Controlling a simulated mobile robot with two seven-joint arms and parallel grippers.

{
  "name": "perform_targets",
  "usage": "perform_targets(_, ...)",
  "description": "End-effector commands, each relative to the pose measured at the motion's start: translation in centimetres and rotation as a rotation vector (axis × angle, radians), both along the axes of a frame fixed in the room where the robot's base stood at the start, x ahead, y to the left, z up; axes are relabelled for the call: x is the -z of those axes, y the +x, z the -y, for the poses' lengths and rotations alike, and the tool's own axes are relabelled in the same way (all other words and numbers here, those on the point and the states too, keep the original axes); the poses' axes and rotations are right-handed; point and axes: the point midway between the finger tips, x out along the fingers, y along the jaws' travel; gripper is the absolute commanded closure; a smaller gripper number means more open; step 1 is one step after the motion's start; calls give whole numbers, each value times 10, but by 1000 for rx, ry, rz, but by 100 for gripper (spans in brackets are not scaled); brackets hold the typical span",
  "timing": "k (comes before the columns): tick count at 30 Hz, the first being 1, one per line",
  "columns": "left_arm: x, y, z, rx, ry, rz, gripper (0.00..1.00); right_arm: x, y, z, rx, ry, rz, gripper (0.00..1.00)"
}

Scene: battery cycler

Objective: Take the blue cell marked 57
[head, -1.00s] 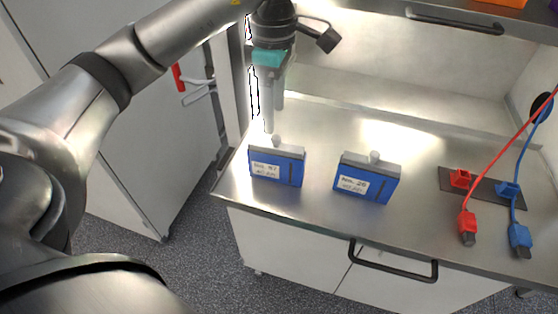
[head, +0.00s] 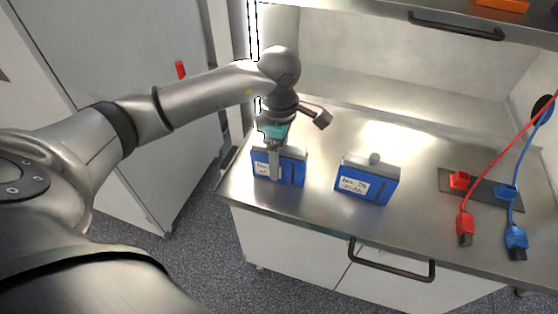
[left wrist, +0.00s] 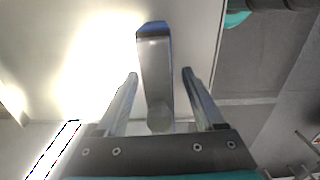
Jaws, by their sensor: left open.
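A blue cell with a grey top and a white label (head: 293,173) stands upright at the left end of the steel bench. Its label is partly covered by a finger, and the number looked like 57 in the earlier view. My left gripper (head: 274,176) is open, pointing down over this cell, with one finger in front of its label face. In the left wrist view the cell (left wrist: 154,60) lies between the two open fingers of the gripper (left wrist: 160,75), with gaps on both sides. My right gripper is not in view.
A second blue cell, its label seeming to read 26 (head: 366,181), stands to the right. A dark plate (head: 482,191) with red and blue connectors and cables lies farther right. The bench (head: 320,215) is clear between and in front of the cells.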

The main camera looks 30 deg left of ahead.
Motion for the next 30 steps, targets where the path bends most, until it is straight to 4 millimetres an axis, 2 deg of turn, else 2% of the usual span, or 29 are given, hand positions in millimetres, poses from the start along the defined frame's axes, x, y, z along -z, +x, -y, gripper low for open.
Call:
perform_targets(8,4,0,0,1,0,2,30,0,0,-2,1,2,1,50)
perform_targets(26,3,0,0,0,1,2,98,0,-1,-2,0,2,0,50)
perform_targets(30,3,0,0,0,1,2,100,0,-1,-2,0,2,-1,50)
